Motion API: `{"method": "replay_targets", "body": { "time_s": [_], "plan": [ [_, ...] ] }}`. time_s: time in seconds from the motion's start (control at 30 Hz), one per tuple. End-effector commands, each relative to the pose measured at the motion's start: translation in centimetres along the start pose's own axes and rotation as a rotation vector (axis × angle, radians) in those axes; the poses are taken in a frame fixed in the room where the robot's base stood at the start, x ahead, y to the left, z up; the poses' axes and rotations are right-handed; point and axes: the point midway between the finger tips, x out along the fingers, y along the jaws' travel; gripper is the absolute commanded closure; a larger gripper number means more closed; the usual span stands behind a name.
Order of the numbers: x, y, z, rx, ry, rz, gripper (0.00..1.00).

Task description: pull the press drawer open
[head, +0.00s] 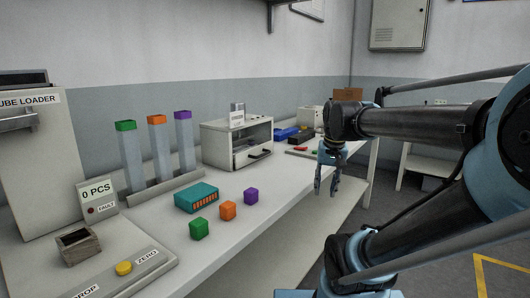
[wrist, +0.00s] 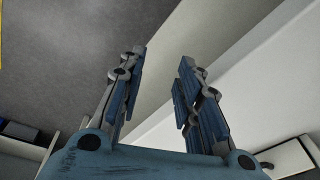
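The press (head: 222,148) is a pale box on the bench against the wall. Its front shows a dark window-like area and a black bar handle (head: 260,155); the drawer front looks shut. My gripper (head: 326,192) hangs fingers down, to the right of the press and apart from the handle, near the bench's front edge. In the wrist view my gripper (wrist: 163,58) has its two blue fingers spread with nothing between them. A pale box part with a dark bar (wrist: 268,166) shows at that view's lower right corner, probably the press; it is partly cut off.
Bench space before the press is clear.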

Motion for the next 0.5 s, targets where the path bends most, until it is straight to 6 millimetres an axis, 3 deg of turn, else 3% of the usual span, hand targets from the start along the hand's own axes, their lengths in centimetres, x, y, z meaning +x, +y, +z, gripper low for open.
{"method": "replay_targets", "body": {
  "time_s": [0.03, 0.2, 0.5],
  "plan": [
    [-1.4, -1.1, -1.7, 0.019, -0.004, -0.007, 0.69],
    [-5.2, -4.6, -6.4, 0.099, -0.019, -0.028, 0.69],
    [-10.8, -11.7, -14.3, 0.241, -0.054, -0.057, 0.69]
  ]
}}
